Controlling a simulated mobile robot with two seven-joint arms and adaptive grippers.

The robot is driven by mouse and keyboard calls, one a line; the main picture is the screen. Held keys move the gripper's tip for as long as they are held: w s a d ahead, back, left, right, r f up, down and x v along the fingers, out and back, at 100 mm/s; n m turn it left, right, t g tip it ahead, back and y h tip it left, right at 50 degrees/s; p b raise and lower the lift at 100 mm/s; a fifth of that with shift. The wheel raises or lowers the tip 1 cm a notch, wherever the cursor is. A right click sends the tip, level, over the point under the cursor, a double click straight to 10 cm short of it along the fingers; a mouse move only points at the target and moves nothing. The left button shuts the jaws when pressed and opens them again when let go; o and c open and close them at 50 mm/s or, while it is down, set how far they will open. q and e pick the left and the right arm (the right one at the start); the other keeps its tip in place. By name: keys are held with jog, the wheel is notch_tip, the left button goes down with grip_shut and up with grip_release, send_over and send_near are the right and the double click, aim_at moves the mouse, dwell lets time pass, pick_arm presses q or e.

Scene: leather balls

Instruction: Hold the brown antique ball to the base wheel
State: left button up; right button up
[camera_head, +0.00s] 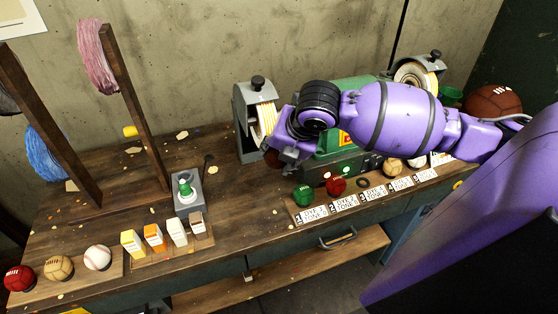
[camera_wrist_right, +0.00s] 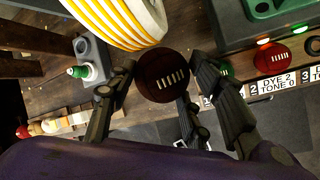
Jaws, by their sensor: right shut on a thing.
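The brown antique ball (camera_wrist_right: 162,76) is dark, with a row of pale stitches, and sits between the fingers of my right gripper (camera_wrist_right: 168,88) in the wrist view. In the head view my right gripper (camera_head: 280,155) is in front of the left wheel (camera_head: 263,122) of the green grinder (camera_head: 330,145), and the ball is mostly hidden there. This wheel has yellow and white layers; it also shows in the wrist view (camera_wrist_right: 120,18). The ball lies right at the wheel's lower edge; I cannot tell whether they touch. My left gripper is not in view.
A second wheel (camera_head: 415,75) is at the grinder's right end. Several small balls stand behind dye cards along the bench's front, including a green ball (camera_head: 303,195) and a red ball (camera_head: 337,186). A grey switch box (camera_head: 188,196) and a baseball (camera_head: 97,258) are at left.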

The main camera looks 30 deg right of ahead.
jog(key=shift+w+r, duration=0.1)
dwell(0.3)
jog(key=shift+w+r, duration=0.1)
jog(key=shift+w, duration=0.1)
dwell(0.3)
jog(key=shift+w, duration=0.1)
dwell(0.8)
